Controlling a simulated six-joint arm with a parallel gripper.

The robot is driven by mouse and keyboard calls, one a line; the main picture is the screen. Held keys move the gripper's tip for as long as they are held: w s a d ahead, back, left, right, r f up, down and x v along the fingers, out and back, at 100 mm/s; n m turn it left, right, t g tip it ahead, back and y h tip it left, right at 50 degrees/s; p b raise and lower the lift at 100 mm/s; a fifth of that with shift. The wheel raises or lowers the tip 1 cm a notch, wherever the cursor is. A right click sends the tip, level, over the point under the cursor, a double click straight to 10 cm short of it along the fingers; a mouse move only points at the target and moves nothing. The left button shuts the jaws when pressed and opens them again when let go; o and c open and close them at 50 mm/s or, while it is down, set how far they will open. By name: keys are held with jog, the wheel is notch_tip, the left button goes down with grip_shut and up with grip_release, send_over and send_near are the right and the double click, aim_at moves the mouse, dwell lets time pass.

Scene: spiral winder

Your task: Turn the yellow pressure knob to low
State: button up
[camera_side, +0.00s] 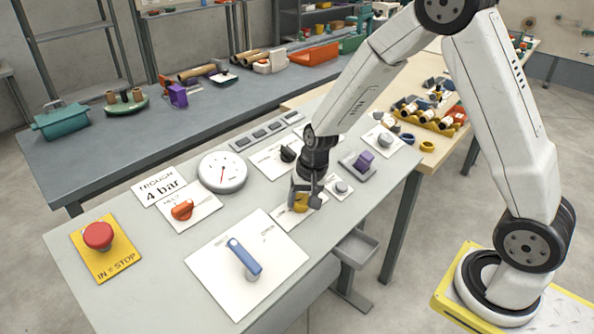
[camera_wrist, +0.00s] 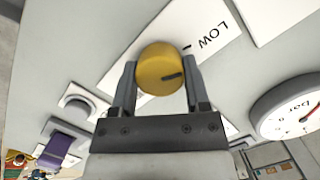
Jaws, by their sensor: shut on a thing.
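The yellow pressure knob (camera_wrist: 158,70) is round, with a dark pointer line on its face. It sits on a white plate (camera_wrist: 204,27) printed with "LOW" and a dark tick. In the wrist view the pointer line aims right, roughly toward the tick by "LOW". My gripper (camera_wrist: 160,84) is shut on the knob, one finger on each side. In the side view my gripper (camera_side: 305,196) comes down from above on the knob (camera_side: 299,202), which is partly hidden by the fingers. The far end of the plate is hidden behind my gripper.
Around the knob on the panel are a blue lever (camera_side: 244,258), a gauge (camera_side: 222,172), an orange-red knob (camera_side: 182,210), a red stop button (camera_side: 98,236), a black knob (camera_side: 289,154), a grey knob (camera_side: 341,187) and a purple switch (camera_side: 363,161).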

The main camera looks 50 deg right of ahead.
jog(key=shift+n, duration=0.8)
jog(key=o, duration=1.3)
jog(key=shift+r, duration=0.1)
jog(key=shift+v, duration=3.8)
jog(key=shift+a, duration=0.1)
jog(key=s+n, duration=0.2)
jog(key=s, duration=0.2)
jog(key=s+n+h, duration=0.1)
jog(key=s+n, duration=0.1)
jog(key=s, duration=0.2)
jog(key=s+n, duration=0.1)
jog(key=s, duration=0.3)
jog(key=shift+s+a+f+n+t, duration=0.3)
jog(key=shift+s+a+f+n, duration=0.05)
jog(key=shift+a+f+n, duration=0.05)
